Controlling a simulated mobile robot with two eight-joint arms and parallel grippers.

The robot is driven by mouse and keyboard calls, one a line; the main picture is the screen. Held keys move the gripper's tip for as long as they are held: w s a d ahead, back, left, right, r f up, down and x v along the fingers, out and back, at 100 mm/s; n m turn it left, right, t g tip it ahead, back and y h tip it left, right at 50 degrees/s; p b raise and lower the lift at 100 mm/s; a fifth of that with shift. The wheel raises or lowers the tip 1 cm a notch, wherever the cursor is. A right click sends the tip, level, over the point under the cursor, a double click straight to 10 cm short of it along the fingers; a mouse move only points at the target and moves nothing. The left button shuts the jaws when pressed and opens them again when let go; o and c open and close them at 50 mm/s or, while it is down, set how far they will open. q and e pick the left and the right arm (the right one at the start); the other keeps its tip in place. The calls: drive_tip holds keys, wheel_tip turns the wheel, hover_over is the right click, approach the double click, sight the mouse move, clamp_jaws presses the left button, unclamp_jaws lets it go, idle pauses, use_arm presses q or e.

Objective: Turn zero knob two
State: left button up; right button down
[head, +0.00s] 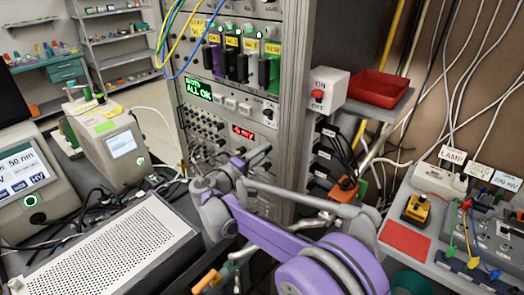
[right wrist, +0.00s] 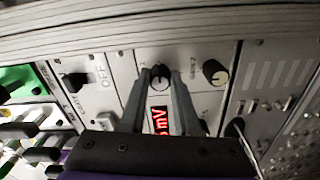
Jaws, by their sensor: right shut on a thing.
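My right gripper (right wrist: 160,80) is shut on a small dark round knob (right wrist: 160,74) in the right wrist view, with one finger on each side of it. The knob sits on a light panel beside a red-lit display reading mV (right wrist: 158,120). A second dark knob (right wrist: 215,72) is just to the right, clear of the fingers. The small labels are too blurred to tell which is zero knob two. In the head view my right gripper (head: 250,157) is against the rack, just below the red display (head: 243,133), and hides the held knob. My left gripper is not in view.
The rack (head: 295,100) has cables and coloured modules above. A switch box (head: 320,90) and a red tray (head: 380,88) are right of it. A perforated box (head: 110,245) stands at lower left. A bench with a yellow device (head: 416,210) is at right.

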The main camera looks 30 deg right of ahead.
drive_tip(key=shift+m, duration=0.6)
drive_tip(key=c, duration=0.9)
unclamp_jaws()
drive_tip(key=shift+a, duration=0.15)
drive_tip(key=v, duration=1)
drive_tip(key=shift+s+a+b, duration=0.15)
drive_tip(key=shift+a+b, duration=0.15)
drive_tip(key=shift+b, duration=0.1)
